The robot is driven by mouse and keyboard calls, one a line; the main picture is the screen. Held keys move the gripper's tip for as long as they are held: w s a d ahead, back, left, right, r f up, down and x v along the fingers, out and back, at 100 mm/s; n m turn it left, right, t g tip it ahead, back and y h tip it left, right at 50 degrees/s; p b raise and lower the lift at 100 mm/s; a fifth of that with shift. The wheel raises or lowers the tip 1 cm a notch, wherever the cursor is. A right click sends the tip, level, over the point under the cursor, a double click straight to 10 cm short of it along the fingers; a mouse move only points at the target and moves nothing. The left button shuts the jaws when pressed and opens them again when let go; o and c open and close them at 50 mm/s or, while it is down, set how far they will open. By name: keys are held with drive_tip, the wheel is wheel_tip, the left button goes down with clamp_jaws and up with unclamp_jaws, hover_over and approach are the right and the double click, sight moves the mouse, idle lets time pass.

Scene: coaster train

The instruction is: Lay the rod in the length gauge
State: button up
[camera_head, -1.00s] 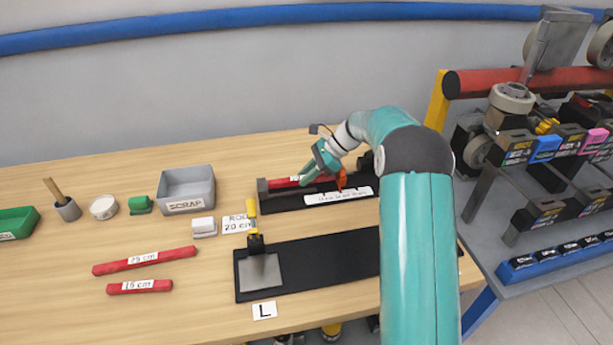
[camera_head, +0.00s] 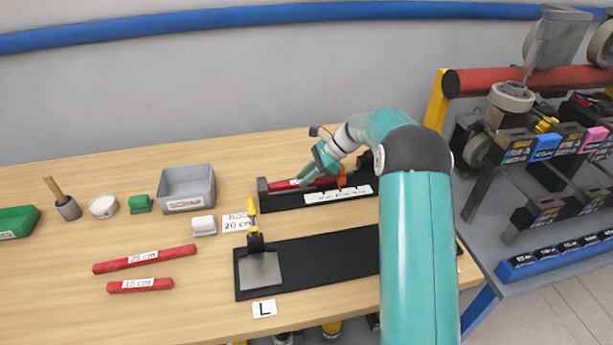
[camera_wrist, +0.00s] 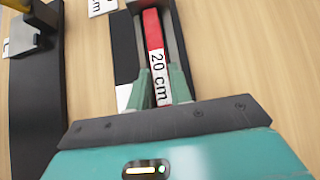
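The red rod labelled 20 cm (camera_wrist: 154,35) lies lengthwise along the black length gauge (camera_head: 262,196), between its side walls in the wrist view. The rod's far end is close to the gauge's end block (camera_wrist: 143,3). My gripper (camera_wrist: 161,78) has its green fingers on both sides of the rod, against its sides around the label. In the head view my gripper (camera_head: 308,178) is low over the gauge, and the rod (camera_head: 283,185) shows to its left. Whether the rod rests fully on the gauge floor I cannot tell. Its near end is hidden by my gripper.
A black board with a grey plate and yellow-handled clamp (camera_head: 254,235) stands in front of the gauge. Two red rods, 25 cm (camera_head: 145,260) and 15 cm (camera_head: 140,286), lie at left. A grey scrap bin (camera_head: 187,188) stands behind. A machine rack (camera_head: 545,160) is at right.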

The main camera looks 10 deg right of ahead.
drive_tip(key=shift+s+f, duration=0.1)
drive_tip(key=shift+f, duration=0.15)
drive_tip(key=shift+o, duration=0.2)
drive_tip(key=v, duration=1.2)
drive_tip(key=shift+r, duration=0.5)
drive_tip(key=s+a+r+n+t+h, duration=0.1)
drive_tip(key=s+a+r+n+h, duration=0.25)
drive_tip(key=s+r, duration=0.4)
drive_tip(key=s+a+r+n+t+h, duration=0.15)
drive_tip(key=s+a+r+n, duration=0.3)
drive_tip(key=s, duration=0.55)
drive_tip(key=s+f+n+t+h, duration=0.1)
drive_tip(key=s+n, duration=0.4)
drive_tip(key=s, duration=0.5)
drive_tip(key=s+f+n+t+h, duration=0.2)
drive_tip(key=s+n, duration=0.3)
drive_tip(key=s, duration=0.5)
drive_tip(key=shift+s+a+f+h, duration=0.2)
drive_tip(key=shift+a+h, duration=0.05)
drive_tip(key=shift+h, duration=0.25)
